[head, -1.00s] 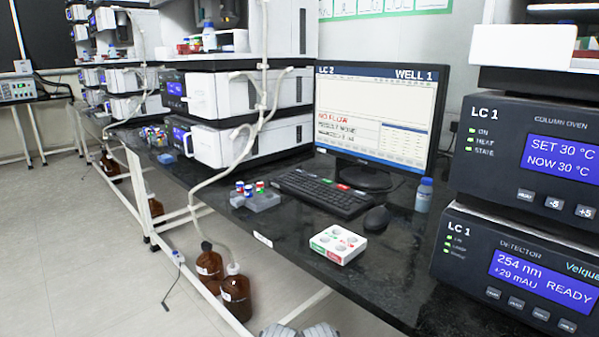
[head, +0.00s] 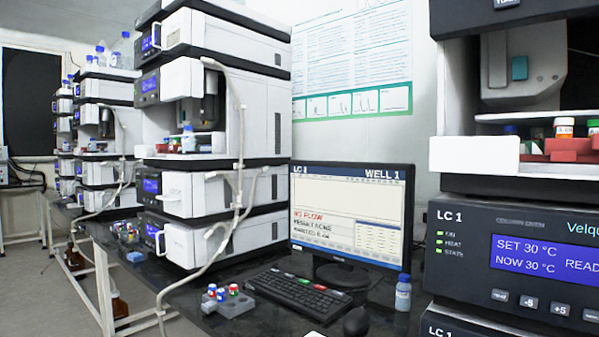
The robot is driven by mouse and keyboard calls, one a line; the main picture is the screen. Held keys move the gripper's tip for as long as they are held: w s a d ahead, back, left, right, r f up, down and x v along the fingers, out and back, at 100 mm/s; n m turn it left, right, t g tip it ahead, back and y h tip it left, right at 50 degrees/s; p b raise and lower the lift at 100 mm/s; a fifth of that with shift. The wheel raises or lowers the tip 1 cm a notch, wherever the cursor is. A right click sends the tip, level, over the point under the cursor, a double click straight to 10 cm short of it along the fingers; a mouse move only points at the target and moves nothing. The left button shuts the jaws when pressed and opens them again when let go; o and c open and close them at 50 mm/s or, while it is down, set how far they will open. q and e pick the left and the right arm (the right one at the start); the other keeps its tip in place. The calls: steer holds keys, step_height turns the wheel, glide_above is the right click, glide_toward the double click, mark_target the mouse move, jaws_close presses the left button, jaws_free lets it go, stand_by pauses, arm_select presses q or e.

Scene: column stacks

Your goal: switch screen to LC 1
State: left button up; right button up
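The monitor (head: 350,220) stands on the dark bench. Its screen is lit and reads WELL 1 at the top right, with red NO FLOW text at the left. The LC label at its top left is blurred, and I cannot read its number surely. The keyboard (head: 298,295) lies in front of the monitor and has a few green and red keys. The mouse (head: 356,321) lies right of the keyboard. Neither of my grippers is in view.
The LC 1 column oven (head: 520,255) stands at the right, showing SET 30 °C. A small bottle (head: 403,293) stands beside the monitor. A grey rack with capped vials (head: 228,304) sits left of the keyboard. A tall instrument stack (head: 215,140) stands behind, with tubing hanging in front.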

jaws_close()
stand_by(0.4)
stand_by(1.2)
